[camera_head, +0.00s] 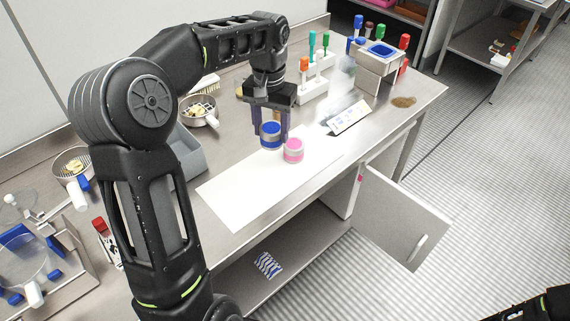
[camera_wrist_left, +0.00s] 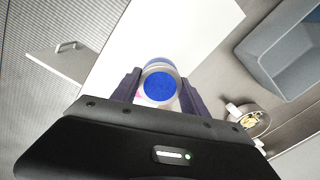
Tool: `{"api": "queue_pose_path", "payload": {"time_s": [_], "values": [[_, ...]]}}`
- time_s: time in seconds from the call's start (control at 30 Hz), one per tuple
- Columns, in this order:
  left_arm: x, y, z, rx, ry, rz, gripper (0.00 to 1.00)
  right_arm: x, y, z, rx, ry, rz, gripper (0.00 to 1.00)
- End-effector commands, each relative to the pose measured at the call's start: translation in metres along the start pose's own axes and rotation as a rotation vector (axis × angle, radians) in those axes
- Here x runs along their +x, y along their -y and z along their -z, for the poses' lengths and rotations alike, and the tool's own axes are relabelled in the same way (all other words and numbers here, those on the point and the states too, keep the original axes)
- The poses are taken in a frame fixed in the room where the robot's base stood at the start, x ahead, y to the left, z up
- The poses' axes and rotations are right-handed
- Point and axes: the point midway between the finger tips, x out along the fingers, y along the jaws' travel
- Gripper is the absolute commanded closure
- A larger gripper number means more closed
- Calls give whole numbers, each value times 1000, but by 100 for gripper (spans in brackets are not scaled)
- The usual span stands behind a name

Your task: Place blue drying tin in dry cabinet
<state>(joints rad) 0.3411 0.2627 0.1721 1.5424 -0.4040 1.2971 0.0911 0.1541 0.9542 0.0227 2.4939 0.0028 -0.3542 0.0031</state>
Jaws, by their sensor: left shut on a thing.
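The blue tin (camera_head: 271,135), with a blue lid and a blue band on its pale metal side, stands upright at the far end of a white sheet. My left gripper (camera_head: 270,128) reaches down from above and is shut on it. In the left wrist view the blue tin (camera_wrist_left: 160,85) sits between the two fingers (camera_wrist_left: 160,92). A pink-lidded tin (camera_head: 293,150) stands close beside it to the right. The cabinet under the bench has its door (camera_head: 402,218) swung open to the right; its inside is mostly hidden.
The white sheet (camera_head: 232,192) has bare room in front of the tins. A grey bin (camera_head: 188,152) lies left of them, also in the left wrist view (camera_wrist_left: 285,50). A label stand (camera_head: 347,117), a bottle rack (camera_head: 315,85) and a brown spill (camera_head: 403,102) are farther right.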

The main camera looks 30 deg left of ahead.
Motion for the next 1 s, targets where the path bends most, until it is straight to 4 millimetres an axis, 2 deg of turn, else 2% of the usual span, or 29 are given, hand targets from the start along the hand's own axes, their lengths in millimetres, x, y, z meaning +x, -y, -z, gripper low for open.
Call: {"api": "queue_pose_path", "payload": {"time_s": [0.37, 0.47, 0.73, 1.0], "values": [[3, 0, 0, 9, 0, 0, 92, 0, 0, 0, 0, 0, 0, 64], [13, 0, -1, 9, 4, 0, 92, -2, 1, 0, 0, 0, 0, 64], [57, 0, -1, 10, 3, 0, 92, -8, 2, -1, 1, 2, -2, 64], [63, 0, 0, 9, 0, 1, 92, -7, 2, -1, 2, 2, -2, 64]]}}
